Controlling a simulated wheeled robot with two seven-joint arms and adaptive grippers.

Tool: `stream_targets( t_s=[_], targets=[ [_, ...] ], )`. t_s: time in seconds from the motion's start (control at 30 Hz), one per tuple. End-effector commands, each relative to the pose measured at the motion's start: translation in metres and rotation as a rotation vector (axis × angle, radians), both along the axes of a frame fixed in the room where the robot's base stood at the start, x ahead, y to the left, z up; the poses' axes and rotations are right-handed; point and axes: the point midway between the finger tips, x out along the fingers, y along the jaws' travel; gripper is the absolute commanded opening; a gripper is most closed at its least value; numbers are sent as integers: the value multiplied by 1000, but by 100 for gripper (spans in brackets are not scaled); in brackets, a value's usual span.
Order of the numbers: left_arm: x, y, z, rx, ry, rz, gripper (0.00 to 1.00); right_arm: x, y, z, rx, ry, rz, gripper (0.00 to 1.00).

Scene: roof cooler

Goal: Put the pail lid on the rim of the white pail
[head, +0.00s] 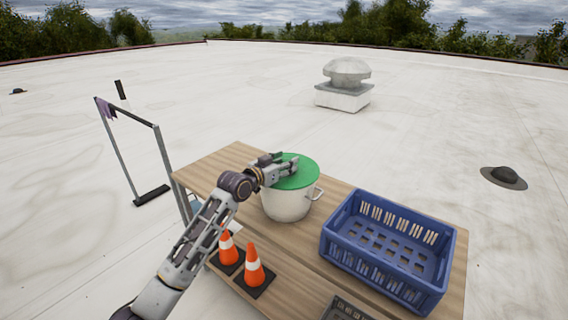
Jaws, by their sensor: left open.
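The white pail (287,206) stands upright on the wooden table, with a handle on its right side. The green pail lid (299,173) lies over the top of the pail and looks about level. I cannot tell from here whether it is seated all around the rim. My left gripper (284,164) is open at the lid's left side, with its fingers over or against the lid's edge. The gripper hides the left part of the lid and rim. My right gripper is not in view.
A blue crate (331,246) stands right of the pail on the wooden table (225,160). Two orange-and-white cones (254,268) stand at the front left, lower down. A dark crate (343,310) shows at the bottom edge. A metal frame (160,150) stands left of the table.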

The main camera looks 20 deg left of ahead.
Motion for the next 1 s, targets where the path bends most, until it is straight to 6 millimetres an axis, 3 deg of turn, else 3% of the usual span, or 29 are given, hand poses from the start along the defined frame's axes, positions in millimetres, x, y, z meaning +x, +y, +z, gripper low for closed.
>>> stream_targets(
  t_s=[0.37, 1.0],
  targets=[
    [-9, 4, 4, 0, 1, 1, 50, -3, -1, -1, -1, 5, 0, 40],
    [-66, 25, 12, 1, 2, 0, 50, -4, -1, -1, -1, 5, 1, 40]
  ],
)
